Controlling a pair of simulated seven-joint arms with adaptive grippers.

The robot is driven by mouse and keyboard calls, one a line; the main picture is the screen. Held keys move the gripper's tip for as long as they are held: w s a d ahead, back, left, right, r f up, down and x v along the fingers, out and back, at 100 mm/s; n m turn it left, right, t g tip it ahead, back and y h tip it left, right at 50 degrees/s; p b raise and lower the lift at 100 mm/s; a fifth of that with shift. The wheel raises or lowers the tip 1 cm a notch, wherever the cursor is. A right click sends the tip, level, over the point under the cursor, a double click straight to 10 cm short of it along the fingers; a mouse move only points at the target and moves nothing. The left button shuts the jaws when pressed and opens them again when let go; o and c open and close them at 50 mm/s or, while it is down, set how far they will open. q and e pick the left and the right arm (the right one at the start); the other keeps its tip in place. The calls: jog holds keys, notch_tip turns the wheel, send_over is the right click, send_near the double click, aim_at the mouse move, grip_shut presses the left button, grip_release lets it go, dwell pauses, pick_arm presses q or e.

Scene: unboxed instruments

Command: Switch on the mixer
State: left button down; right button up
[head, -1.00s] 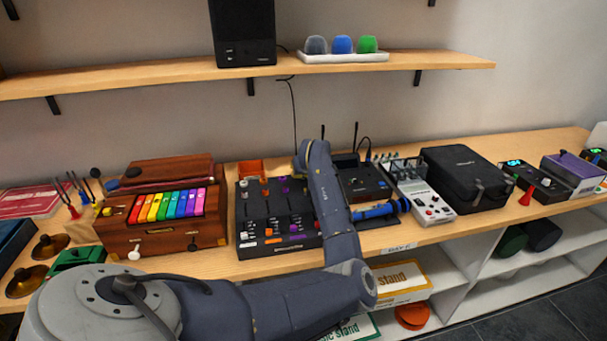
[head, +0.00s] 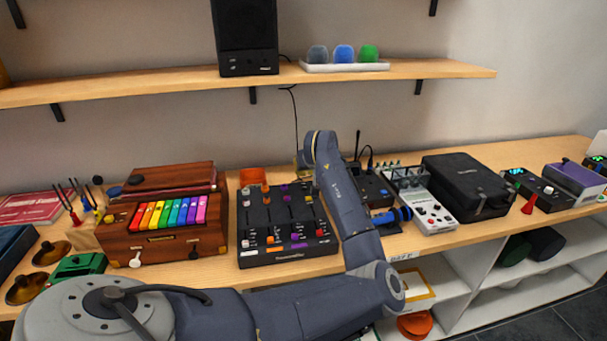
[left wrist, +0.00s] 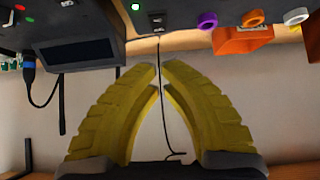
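The mixer (head: 285,250) is a black box with rows of sliders and coloured knobs on the wooden bench, left of my left arm. Its purple knob (left wrist: 208,20), orange knob (left wrist: 253,18) and white knob (left wrist: 297,16) show at the top right of the upside-down left wrist view. My left gripper (left wrist: 160,66) has yellow fingers with tips almost together and nothing visible between them. In the head view my wrist mostly hides it, behind the mixer's back right. A small black part (left wrist: 157,20) with a cable sits beyond the fingertips, near a green light. My right gripper is not in view.
An orange box (head: 252,175) stands behind the mixer. A wooden box with coloured keys (head: 168,215) is to its left. A black device (left wrist: 80,52) with a plugged cable is beside the gripper. A white pedal unit (head: 433,215) and black case (head: 467,185) stand right. A shelf (head: 150,78) hangs above.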

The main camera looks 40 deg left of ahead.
pick_arm(q)
jog(key=shift+f+v, duration=0.25)
jog(key=shift+v, duration=2.7)
jog(key=shift+s+d, duration=0.15)
jog(key=shift+d, duration=0.05)
